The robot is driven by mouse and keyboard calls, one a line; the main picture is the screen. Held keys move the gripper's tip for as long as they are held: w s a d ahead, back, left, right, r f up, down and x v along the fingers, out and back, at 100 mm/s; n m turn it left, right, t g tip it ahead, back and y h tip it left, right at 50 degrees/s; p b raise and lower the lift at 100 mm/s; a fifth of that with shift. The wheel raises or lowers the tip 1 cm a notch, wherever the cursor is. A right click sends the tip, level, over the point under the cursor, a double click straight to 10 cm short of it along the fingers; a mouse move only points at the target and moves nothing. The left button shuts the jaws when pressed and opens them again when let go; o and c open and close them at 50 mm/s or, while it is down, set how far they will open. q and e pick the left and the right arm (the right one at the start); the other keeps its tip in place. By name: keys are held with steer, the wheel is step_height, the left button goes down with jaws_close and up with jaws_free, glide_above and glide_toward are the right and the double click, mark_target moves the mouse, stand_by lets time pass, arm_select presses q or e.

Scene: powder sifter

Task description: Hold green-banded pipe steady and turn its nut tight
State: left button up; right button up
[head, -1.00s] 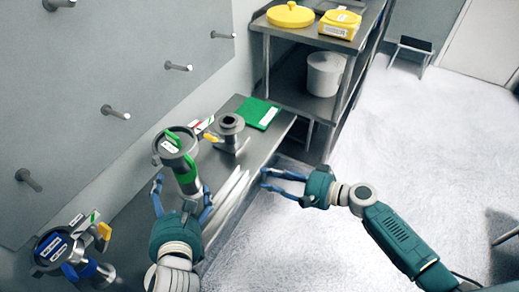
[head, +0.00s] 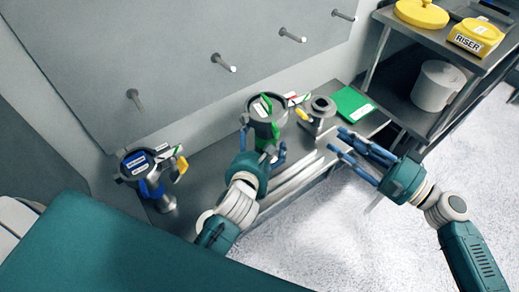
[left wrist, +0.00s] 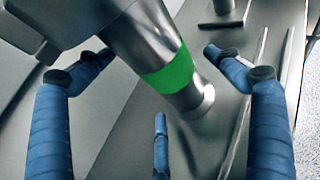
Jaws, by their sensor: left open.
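The green-banded pipe (head: 263,143) hangs below a round grey metal sifter head (head: 257,121) with green-marked labels, over the bench. My right gripper (head: 338,141) is open and empty near the bench's front edge, right of the pipe. I cannot make out the nut clearly.
A blue-banded unit (head: 150,184) stands at the left of the metal bench (head: 215,158). A grey flanged fitting (head: 321,112) and a green sheet (head: 352,102) are to the right. Pegs (head: 222,63) stick out of the wall panel. A shelf (head: 412,65) holds yellow items.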

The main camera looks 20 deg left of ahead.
arm_select(q)
steer(key=shift+x, duration=1.3)
steer(key=shift+c, duration=0.5)
